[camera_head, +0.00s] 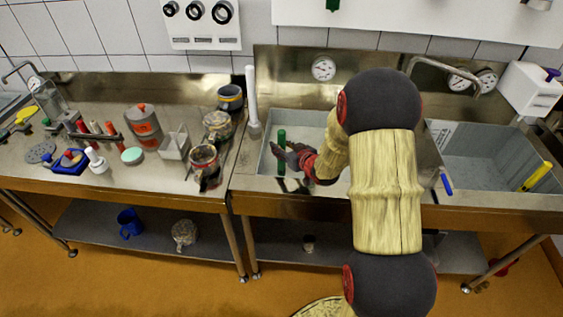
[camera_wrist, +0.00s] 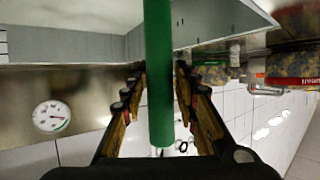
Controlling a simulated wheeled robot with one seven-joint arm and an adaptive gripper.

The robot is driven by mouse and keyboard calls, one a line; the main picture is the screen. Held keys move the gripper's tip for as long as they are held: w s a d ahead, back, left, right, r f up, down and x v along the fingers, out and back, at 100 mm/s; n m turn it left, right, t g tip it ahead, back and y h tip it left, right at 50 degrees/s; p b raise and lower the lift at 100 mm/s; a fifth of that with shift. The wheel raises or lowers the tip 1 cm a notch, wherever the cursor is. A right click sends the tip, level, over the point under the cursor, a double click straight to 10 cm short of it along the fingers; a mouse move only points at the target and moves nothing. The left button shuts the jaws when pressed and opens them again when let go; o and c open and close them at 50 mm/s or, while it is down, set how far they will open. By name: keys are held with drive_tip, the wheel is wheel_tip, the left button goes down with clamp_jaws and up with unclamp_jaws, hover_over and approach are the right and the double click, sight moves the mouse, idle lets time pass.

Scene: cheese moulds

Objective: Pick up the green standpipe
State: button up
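The green standpipe (camera_head: 281,148) stands upright in the left sink basin (camera_head: 262,163) in the head view. In the wrist view the green standpipe (camera_wrist: 159,80) runs down the middle of the picture between the two fingers of my gripper (camera_wrist: 159,72). The fingers look spread, with narrow gaps beside the pipe.
A yellow pipe (camera_head: 537,176) leans in the right basin (camera_head: 480,172), and a blue one (camera_head: 446,181) is at the divider. A white paddle-like tool (camera_head: 252,105) stands left of the left basin. Jugs (camera_head: 204,160) and moulds crowd the left counter. A tap (camera_head: 445,66) overhangs the right basin.

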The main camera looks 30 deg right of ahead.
drive_tip(key=c, duration=0.6)
clamp_jaws()
drive_tip(key=shift+r, duration=0.1)
